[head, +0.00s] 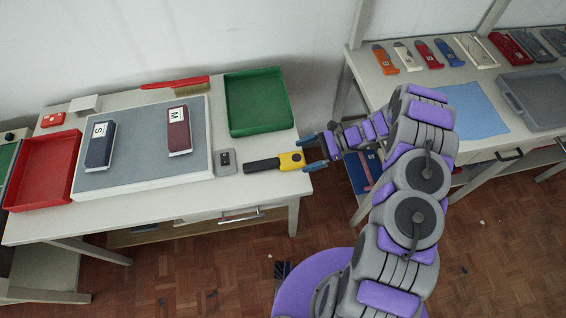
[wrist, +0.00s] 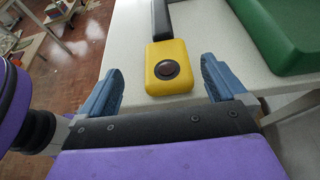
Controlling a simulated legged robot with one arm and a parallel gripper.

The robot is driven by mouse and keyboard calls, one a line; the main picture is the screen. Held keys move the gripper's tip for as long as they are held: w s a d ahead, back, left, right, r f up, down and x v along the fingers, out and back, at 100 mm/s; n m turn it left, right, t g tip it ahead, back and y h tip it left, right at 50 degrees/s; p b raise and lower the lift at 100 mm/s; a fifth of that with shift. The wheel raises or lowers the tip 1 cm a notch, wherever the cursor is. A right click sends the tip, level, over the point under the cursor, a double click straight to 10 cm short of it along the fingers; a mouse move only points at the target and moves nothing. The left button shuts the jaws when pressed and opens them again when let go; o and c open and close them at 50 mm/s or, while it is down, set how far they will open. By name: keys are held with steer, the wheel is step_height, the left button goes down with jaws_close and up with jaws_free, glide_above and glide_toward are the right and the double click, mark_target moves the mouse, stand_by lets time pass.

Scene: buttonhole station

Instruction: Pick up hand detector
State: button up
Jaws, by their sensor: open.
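The hand detector has a yellow head and a black handle. In the head view the hand detector (head: 275,162) lies on the right front part of the white table, its yellow head towards my gripper. My gripper (head: 312,154) is at the table's right edge, beside the yellow head. In the wrist view the yellow head (wrist: 169,68) with a dark round button lies just ahead of my gripper (wrist: 163,88). The two blue fingers are apart on either side of its near end, with nothing held. The far end of the handle is cut off in the wrist view.
A green tray (head: 291,130) stands behind the detector. A small grey device (head: 226,162) lies left of the handle, next to a grey mat (head: 145,130) bearing boxes marked S and M. A red tray (head: 20,190) stands far left. A second table with tools is at right.

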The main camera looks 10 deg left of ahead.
mark_target(290, 160)
steer(key=x, duration=0.2)
steer(key=b+x, duration=0.1)
steer(key=x, duration=0.1)
steer(key=w+x, duration=0.1)
steer(key=x, duration=0.2)
steer(key=shift+a+r, duration=0.15)
steer(key=shift+d, duration=0.7)
steer(key=shift+s+a, duration=0.1)
steer(key=shift+a, duration=0.65)
steer(key=shift+c, duration=1.3)
steer(key=shift+a, duration=0.4)
steer(key=c, duration=0.3)
steer(key=shift+d, duration=1)
steer(key=c, duration=0.6)
steer(key=shift+a+r, duration=0.1)
steer(key=shift+a, duration=0.6)
steer(key=shift+c, duration=0.2)
steer(key=shift+a+r, duration=0.15)
steer(key=shift+r, duration=0.45)
steer(key=shift+s+d+r+p, duration=0.1)
steer(key=shift+d+r+p, duration=0.15)
steer(key=shift+r, duration=0.35)
steer(key=shift+s+d+r+p, duration=0.1)
steer(key=shift+s+r+p, duration=0.1)
steer(key=shift+r, duration=0.45)
steer(key=s+r+p, duration=0.1)
steer(key=s, duration=1.4)
steer(key=shift+s+p, duration=0.2)
steer(key=shift+p, duration=0.1)
